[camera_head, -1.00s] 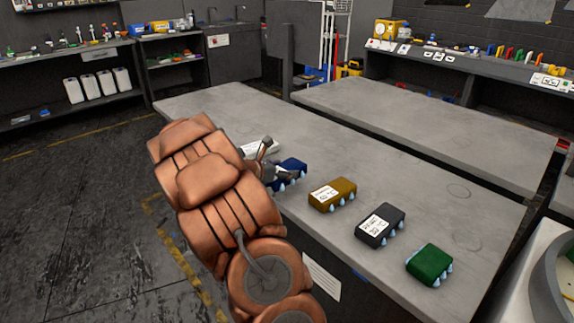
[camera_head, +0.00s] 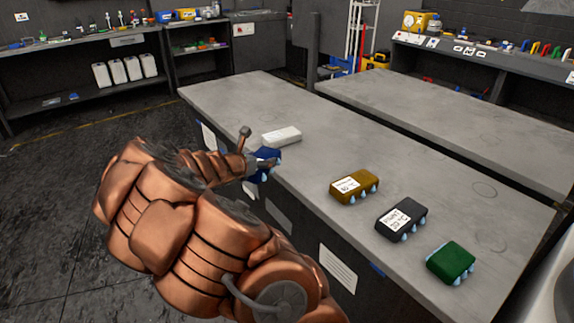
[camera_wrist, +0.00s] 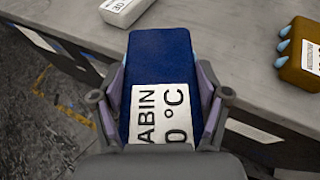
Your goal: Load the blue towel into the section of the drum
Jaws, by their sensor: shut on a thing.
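The blue towel (camera_head: 266,164) is a folded block with a white label. My gripper (camera_head: 258,168) is shut on it at the near left edge of the table, and my arm partly hides it. In the wrist view the towel (camera_wrist: 160,62) sits between the two fingers of my gripper (camera_wrist: 162,105), its label reading "ABIN" and "0 °C". It appears held beyond the table's edge, with floor below on the left. A pale rounded rim (camera_head: 552,290) shows at the lower right of the head view; I cannot tell whether it belongs to the drum.
On the grey table (camera_head: 330,140) lie a white towel (camera_head: 281,136), a brown towel (camera_head: 354,187), a black towel (camera_head: 401,219) and a green towel (camera_head: 451,262). A second table (camera_head: 450,130) stands behind. Dark floor (camera_head: 50,200) is open at left.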

